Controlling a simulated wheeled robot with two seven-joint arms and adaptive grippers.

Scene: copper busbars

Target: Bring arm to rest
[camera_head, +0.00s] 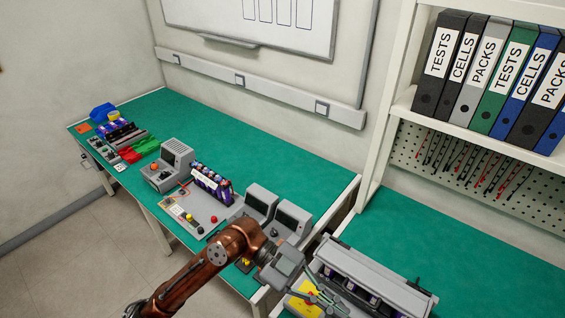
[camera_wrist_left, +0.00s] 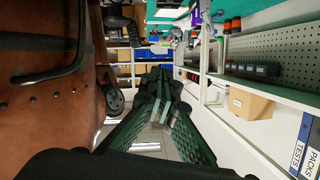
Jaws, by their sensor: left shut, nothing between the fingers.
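My left arm (camera_head: 190,278), copper-brown with grey joints, comes in from the bottom left of the head view. My right arm and gripper are not in view.
The left green bench (camera_head: 260,138) carries grey instruments (camera_head: 279,213), a purple-black battery pack (camera_head: 211,184) and loose parts. The right bench (camera_head: 450,260) holds a grey fixture (camera_head: 372,277) with dark cells. Binders (camera_head: 480,75) stand on a shelf above a pegboard (camera_head: 465,170). The floor at left is clear.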

